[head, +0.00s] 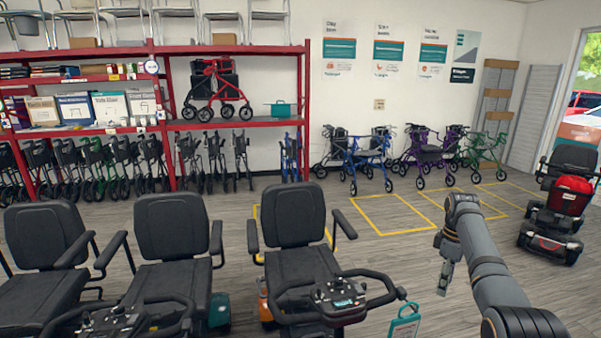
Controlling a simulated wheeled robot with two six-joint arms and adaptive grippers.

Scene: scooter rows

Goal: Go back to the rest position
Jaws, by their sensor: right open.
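My right arm reaches in from the lower right, and my right gripper (445,277) points down at its far end. It is open and nothing shows between its fingers. It hangs over the bare floor, to the right of the nearest black scooter (296,262) and clear of its handlebar in the picture. My left gripper is not in view.
More black-seated scooters (172,232) stand in a row at the left. A red and black scooter (568,200) stands at the right. Red shelving (230,125) lines the back left wall; several rollators (367,155) stand right of it. The floor (380,255) with yellow outlines is open.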

